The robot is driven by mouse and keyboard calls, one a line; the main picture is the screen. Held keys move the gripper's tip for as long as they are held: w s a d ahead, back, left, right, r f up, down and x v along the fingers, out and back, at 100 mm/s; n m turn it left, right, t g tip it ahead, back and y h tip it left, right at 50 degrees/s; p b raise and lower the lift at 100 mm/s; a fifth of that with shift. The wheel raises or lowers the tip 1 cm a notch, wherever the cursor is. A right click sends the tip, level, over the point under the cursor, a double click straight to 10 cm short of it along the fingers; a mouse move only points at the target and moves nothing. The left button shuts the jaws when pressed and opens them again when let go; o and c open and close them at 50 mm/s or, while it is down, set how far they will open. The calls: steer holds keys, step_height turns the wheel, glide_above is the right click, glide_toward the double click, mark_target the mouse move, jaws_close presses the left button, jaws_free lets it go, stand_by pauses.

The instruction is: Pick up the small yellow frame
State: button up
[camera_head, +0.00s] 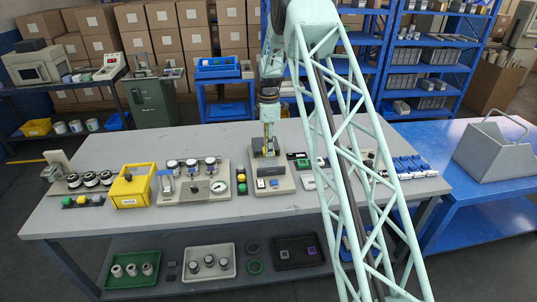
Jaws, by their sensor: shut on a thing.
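My gripper (269,146) hangs pointing down at the middle of the grey bench, over a beige fixture with a dark upright part (268,172). It is shut on a small yellow thing, which I take for the small yellow frame (265,143). Only a thin strip of yellow shows between the fingers. The rest is hidden by the gripper, and I cannot tell whether the frame touches the fixture below.
A yellow box (130,188) and a beige gauge panel (205,188) stand left of the fixture on the grey bench (140,222). Small blocks and blue-topped parts (408,167) lie to the right. My lattice arm link covers the bench's right part.

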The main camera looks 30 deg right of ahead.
steer(key=shift+r, duration=1.25)
